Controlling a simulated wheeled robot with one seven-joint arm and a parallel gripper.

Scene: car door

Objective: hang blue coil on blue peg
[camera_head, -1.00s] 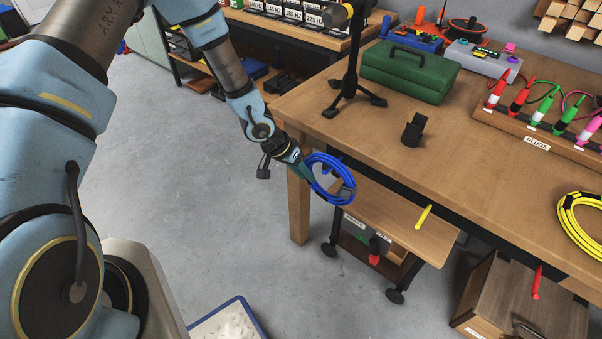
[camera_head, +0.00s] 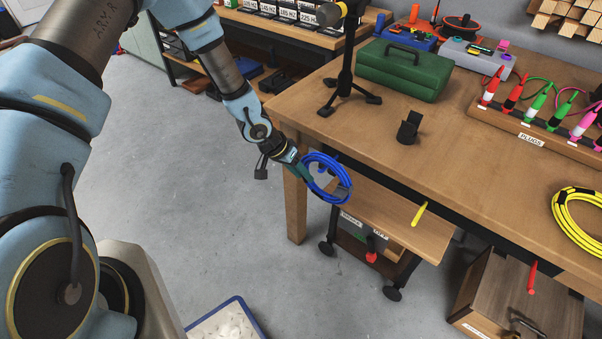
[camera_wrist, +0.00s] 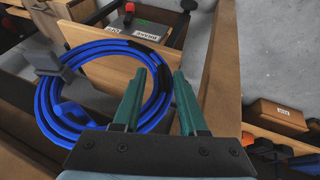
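The blue coil (camera_head: 343,181) is at the table's near edge, left of the yellow peg, with dark wraps on it. In the wrist view the coil (camera_wrist: 43,104) fills the left half, and the blue peg (camera_wrist: 70,112) shows inside the ring at its lower left. The coil looks to be around the peg; whether it rests on it I cannot tell. My gripper (camera_wrist: 171,76) has its two green fingers apart. The coil's right side passes behind the left finger and shows partly between the fingers. In the head view my gripper (camera_head: 303,173) is at the coil's left side.
A yellow peg (camera_head: 419,213) and a red peg (camera_head: 531,277) stick out from the table edge. A yellow coil (camera_head: 570,238) lies on the table (camera_head: 450,165). A black tripod stand (camera_head: 345,80) and green toolbox (camera_head: 405,70) stand behind.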

